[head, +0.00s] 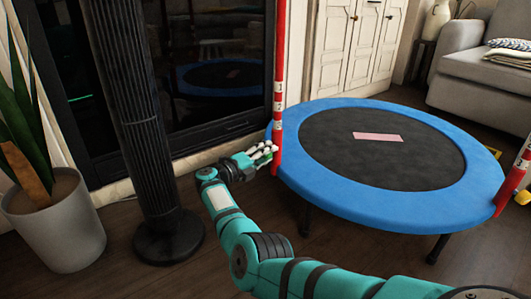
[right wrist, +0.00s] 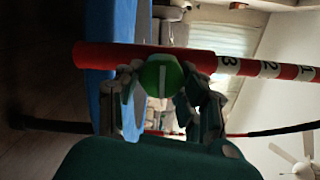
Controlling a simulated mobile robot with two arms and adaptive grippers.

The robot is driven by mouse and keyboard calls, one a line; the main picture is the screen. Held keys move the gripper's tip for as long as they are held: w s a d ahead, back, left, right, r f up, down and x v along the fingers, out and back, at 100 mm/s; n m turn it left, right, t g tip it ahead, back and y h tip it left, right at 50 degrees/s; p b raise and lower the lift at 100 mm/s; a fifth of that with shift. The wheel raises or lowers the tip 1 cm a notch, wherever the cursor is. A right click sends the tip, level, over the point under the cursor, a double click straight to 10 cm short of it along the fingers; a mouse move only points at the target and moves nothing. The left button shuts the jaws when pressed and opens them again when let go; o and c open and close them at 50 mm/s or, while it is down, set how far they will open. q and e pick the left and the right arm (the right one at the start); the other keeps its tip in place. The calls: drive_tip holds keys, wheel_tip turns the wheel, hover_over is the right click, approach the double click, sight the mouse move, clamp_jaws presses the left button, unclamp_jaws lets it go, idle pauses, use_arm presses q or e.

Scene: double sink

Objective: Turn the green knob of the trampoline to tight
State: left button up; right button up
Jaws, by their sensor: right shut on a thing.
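The trampoline (head: 325,188) has a blue rim and a dark mat, and stands right of centre in the head view. A red and white numbered pole (head: 278,88) rises at its left edge. The green knob (right wrist: 161,75), with a pale line across its face, sits on the red part of this pole (right wrist: 110,56) in the right wrist view. My right gripper (head: 263,156) is at the pole's lower part, its fingers (right wrist: 162,98) shut on either side of the knob. In the head view the fingers mostly hide the knob. My left gripper is out of view.
A second red and white pole (head: 514,178) with a yellow knob (head: 523,197) stands at the right edge. A black tower (head: 130,110) and a potted plant (head: 58,232) stand left of my arm. A grey sofa (head: 480,75) is behind right.

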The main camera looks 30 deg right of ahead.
drive_tip(key=shift+w+r+m, duration=0.1)
drive_tip(key=shift+r+m, duration=0.2)
drive_tip(key=shift+m, duration=0.1)
drive_tip(key=o, duration=1.1)
drive_tip(key=shift+a, duration=0.15)
drive_tip(key=shift+o, duration=0.3)
drive_tip(key=shift+f, duration=0.1)
